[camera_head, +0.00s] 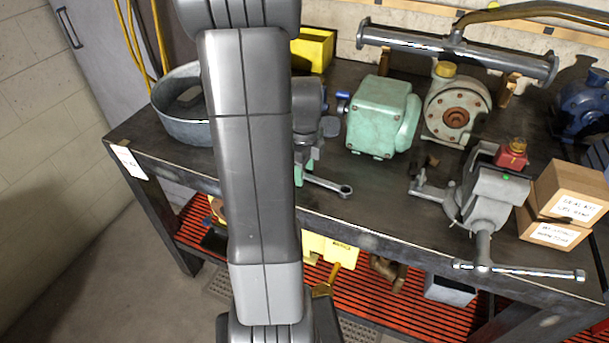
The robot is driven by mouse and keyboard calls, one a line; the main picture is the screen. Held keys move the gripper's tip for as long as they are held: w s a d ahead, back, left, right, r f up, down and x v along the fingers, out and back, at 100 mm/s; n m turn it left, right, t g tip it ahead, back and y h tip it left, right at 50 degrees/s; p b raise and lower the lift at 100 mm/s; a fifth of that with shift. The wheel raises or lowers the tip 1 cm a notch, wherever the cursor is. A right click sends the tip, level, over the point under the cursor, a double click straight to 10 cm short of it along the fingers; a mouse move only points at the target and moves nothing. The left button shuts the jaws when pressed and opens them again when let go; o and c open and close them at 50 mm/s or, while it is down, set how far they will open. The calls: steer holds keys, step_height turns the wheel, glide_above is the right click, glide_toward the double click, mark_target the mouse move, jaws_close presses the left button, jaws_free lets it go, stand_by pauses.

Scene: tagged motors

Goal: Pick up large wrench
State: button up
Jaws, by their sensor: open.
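The large wrench (328,186) lies flat on the dark workbench, near its front edge. Its ring end shows at the right, and its other end is hidden behind my arm. My gripper (304,150) is partly visible to the right of my arm link, above and close to the wrench's hidden end. Its jaws are open, with nothing seen between them. My arm covers much of the gripper, and I cannot tell if it touches the wrench.
A green motor (378,117) and a round flanged pump (458,112) stand behind the wrench. A grey vise (490,195) and cardboard boxes (566,200) are at the right. A metal tub (182,125) is at the left. The bench (385,222) is bare right of the wrench.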

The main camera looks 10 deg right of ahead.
jaws_close()
